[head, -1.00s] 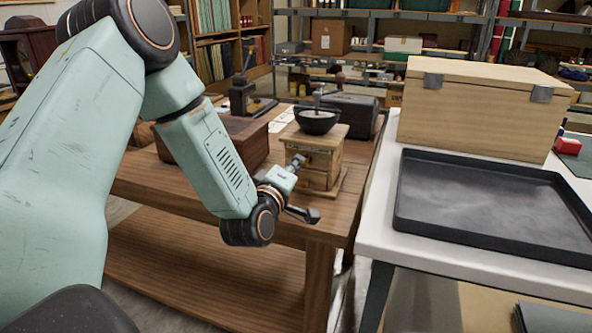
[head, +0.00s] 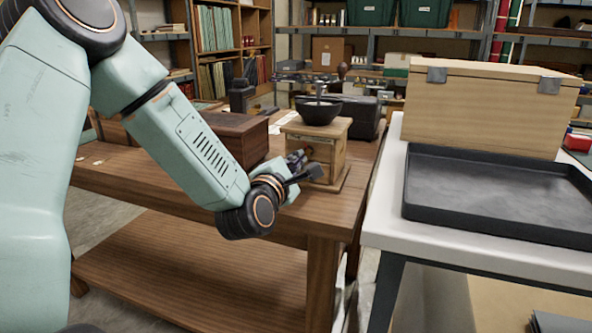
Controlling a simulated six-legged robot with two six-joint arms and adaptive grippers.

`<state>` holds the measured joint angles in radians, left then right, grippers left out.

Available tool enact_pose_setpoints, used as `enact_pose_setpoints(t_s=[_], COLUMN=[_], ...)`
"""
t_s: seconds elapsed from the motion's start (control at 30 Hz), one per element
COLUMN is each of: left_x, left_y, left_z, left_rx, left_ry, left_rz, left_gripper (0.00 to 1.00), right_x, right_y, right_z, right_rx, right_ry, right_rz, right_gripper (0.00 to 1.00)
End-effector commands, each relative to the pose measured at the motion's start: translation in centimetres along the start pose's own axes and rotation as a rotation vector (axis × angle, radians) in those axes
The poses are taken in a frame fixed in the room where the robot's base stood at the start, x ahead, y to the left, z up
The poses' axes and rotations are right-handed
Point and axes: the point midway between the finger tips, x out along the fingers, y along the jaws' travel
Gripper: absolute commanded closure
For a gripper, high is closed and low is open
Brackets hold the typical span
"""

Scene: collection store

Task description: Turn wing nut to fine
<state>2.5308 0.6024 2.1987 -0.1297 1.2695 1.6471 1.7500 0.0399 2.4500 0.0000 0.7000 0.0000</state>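A wooden box mill (head: 325,145) stands upright on the brown wooden table, with a dark bowl-shaped hopper (head: 318,111) on top. A thin metal shaft and crank rise from the hopper, with a dark knob (head: 342,70) at the crank's end. I cannot make out a wing nut; it is too small or hidden. My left gripper (head: 306,166) is at the mill's front left, low beside its front face, and covers part of it. Its fingers are seen nearly edge-on, so their gap and any contact with the mill are unclear. My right gripper is not in view.
A dark wooden box (head: 237,139) stands left of the mill on the table (head: 330,207). A dark case (head: 361,117) sits behind it. At right, a white table (head: 385,215) holds a black tray (head: 500,190) and a pale wooden chest (head: 490,105).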

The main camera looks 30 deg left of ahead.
Motion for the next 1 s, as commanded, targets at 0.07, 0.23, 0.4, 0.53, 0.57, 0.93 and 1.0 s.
enact_pose_setpoints(t_s=[0.07,0.23,0.4,0.53,0.57,0.93,1.0], left_x=[0.1,0.1,0.1,0.1,0.1,0.1,0.1], left_y=[-0.1,-0.2,-0.3,-0.3,-0.3,-0.2,-0.2], left_z=[-0.1,-0.1,0.0,0.0,0.0,0.1,0.1], left_rx=[-0.057,-0.159,-0.228,-0.258,-0.263,-0.278,-0.278], left_ry=[-0.001,0.000,0.000,0.000,0.000,0.000,0.000], left_rz=[0.005,0.006,0.004,0.004,0.004,0.004,0.004], left_gripper=[1.00,1.00,1.00,1.00,1.00,1.00,1.00], right_x=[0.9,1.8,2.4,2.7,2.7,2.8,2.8], right_y=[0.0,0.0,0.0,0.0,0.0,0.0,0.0], right_z=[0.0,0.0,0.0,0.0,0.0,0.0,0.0], right_rx=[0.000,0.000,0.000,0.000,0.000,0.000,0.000], right_ry=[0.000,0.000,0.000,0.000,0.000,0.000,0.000], right_rz=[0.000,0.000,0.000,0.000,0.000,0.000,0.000], right_gripper=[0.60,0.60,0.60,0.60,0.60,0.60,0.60])
